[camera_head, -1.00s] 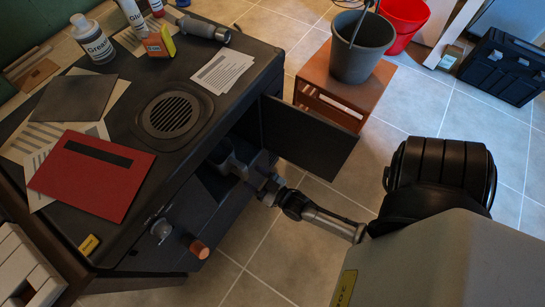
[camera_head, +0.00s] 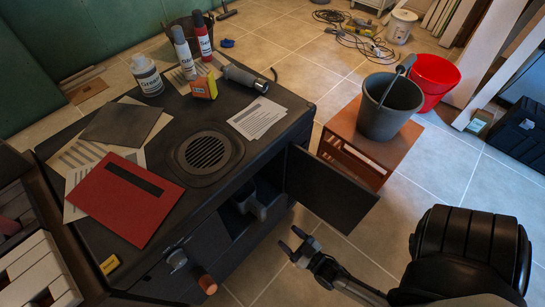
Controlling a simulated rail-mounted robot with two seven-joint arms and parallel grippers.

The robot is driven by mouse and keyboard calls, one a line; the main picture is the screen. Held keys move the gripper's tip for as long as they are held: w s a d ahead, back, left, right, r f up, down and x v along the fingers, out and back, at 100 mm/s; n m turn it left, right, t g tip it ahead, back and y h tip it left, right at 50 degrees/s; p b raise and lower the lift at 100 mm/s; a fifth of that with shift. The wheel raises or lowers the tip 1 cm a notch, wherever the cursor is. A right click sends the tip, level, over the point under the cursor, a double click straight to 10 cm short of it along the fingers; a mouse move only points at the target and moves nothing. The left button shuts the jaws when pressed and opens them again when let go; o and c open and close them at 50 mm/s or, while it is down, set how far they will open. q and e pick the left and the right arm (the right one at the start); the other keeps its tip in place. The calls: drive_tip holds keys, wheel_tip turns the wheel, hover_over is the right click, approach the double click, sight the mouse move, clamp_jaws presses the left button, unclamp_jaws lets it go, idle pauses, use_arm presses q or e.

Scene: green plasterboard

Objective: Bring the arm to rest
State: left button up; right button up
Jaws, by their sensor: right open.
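My right gripper (camera_head: 293,245) is open and empty. It is over the tiled floor, just outside the black cabinet (camera_head: 215,215) and below its open door (camera_head: 330,188). My right arm comes in from the lower right. A grey cup-like object (camera_head: 254,204) stands inside the cabinet's open compartment, apart from the gripper. Its lower part is in shadow. My left gripper is not in view.
On the cabinet top lie a red folder (camera_head: 118,199), papers (camera_head: 258,117), bottles (camera_head: 147,76) and a round vent (camera_head: 207,151). A grey bucket (camera_head: 386,110) stands on a brown wooden stand (camera_head: 345,128), with a red bucket (camera_head: 434,77) behind.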

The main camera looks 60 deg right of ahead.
drive_tip(key=shift+f, duration=0.1)
wheel_tip(320, 180, down, 10)
drive_tip(key=s+a+g+y, duration=0.2)
drive_tip(key=g, duration=0.9)
drive_tip(key=s+a+r+n+g+p, duration=0.1)
drive_tip(key=a+r+g+p, duration=0.1)
drive_tip(key=r+p, duration=3)
drive_tip(key=s+a+r+n+g+y+p, duration=0.1)
drive_tip(key=s+a+r+n+g+p, duration=0.1)
drive_tip(key=r+p, duration=3.1)
wheel_tip(320, 180, up, 21)
drive_tip(key=shift+a+f+n+g, duration=0.2)
drive_tip(key=shift+n+g, duration=0.1)
drive_tip(key=shift+g, duration=0.1)
